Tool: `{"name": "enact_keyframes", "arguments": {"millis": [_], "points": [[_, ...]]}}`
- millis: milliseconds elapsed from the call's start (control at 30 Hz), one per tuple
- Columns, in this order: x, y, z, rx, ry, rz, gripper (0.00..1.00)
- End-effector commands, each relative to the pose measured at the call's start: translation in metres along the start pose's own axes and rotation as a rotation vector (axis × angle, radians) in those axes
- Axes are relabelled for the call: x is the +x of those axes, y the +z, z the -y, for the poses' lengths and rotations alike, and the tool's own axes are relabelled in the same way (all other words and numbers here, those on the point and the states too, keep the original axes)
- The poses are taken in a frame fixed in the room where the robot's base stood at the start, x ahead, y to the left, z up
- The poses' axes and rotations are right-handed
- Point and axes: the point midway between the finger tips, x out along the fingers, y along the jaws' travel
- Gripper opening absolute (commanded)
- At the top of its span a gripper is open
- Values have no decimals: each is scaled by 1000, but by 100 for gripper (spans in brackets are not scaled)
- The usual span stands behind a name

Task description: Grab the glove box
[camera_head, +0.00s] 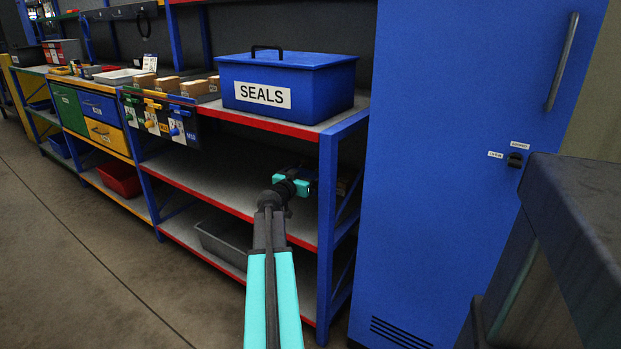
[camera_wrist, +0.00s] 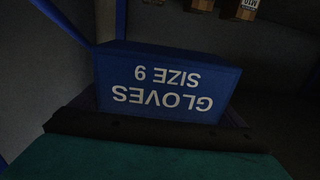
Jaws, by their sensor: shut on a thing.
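The glove box is a blue box (camera_wrist: 165,84) with white lettering "GLOVES SIZE 9", upside down in the wrist view. It fills the middle of that view, right against the dark edge of my gripper (camera_wrist: 155,130). In the head view my gripper (camera_head: 300,184) reaches into the shelf bay below the blue SEALS box, near the right-hand blue post. My gripper is shut on the glove box. The fingertips and their contact with the box are hidden, and the box is hard to make out in the dark bay in the head view.
The blue SEALS box (camera_head: 287,82) stands on the shelf above. A blue post (camera_head: 327,235) is close on the right, beside a tall blue cabinet (camera_head: 440,170). A grey bin (camera_head: 225,240) sits on the bottom shelf. The middle shelf (camera_head: 210,180) is bare to the left.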

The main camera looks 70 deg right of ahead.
Motion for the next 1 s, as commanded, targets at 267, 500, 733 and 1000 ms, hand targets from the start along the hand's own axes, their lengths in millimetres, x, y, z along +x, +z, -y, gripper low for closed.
{"name": "enact_keyframes", "arguments": {"millis": [267, 500, 733, 1000], "points": [[0, -36, 0, 1, 0, -1, 64], [0, -42, 0, -1, -1, -1, 64], [0, -42, 0, 0, -1, -1, 64], [0, -42, 0, 0, -1, -1, 64]]}}
